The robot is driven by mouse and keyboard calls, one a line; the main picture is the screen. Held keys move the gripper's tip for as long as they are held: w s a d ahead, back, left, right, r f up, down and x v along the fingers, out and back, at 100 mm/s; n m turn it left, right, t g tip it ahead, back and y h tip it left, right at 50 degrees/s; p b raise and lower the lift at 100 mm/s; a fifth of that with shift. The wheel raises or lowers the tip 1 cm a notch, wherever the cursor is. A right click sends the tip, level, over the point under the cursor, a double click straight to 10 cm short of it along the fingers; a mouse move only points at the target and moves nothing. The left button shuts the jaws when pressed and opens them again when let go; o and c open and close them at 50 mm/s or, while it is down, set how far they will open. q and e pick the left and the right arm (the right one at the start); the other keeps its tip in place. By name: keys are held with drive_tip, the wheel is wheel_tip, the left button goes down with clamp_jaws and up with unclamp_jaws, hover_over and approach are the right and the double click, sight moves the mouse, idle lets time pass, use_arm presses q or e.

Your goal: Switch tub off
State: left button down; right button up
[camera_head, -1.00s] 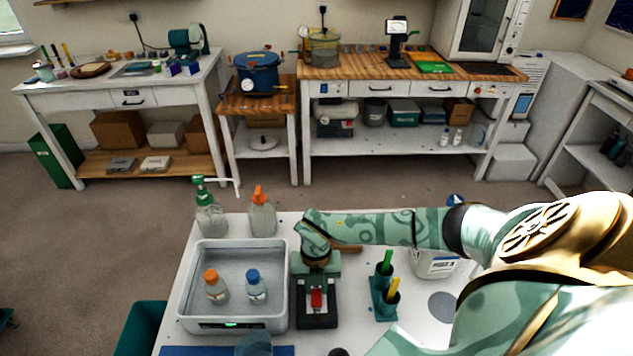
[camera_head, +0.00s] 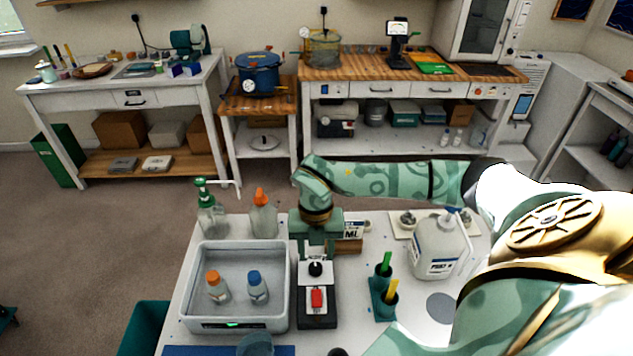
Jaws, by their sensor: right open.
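The tub (camera_head: 187,290) is a grey rectangular bath on the white table. A small green light (camera_head: 232,324) glows on its front. Two bottles stand in it, one with an orange cap (camera_head: 216,288) and one with a blue cap (camera_head: 257,287). Right of the tub is a dark switch box (camera_head: 317,318) with a black knob (camera_head: 315,269) and a red rocker switch (camera_head: 317,298). My right gripper (camera_head: 316,253) is open and empty, at the far end of the switch box behind the knob. My left gripper is not in view.
A green-topped pump bottle (camera_head: 210,212) and an orange-topped spray bottle (camera_head: 263,215) stand behind the tub. A green holder (camera_head: 382,300) with green and yellow items stands right of the box. A white jug (camera_head: 438,245) stands farther right.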

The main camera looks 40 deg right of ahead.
drive_tip(key=shift+d+r, duration=0.1)
drive_tip(key=shift+r, duration=1.35)
drive_tip(key=shift+w, duration=0.1)
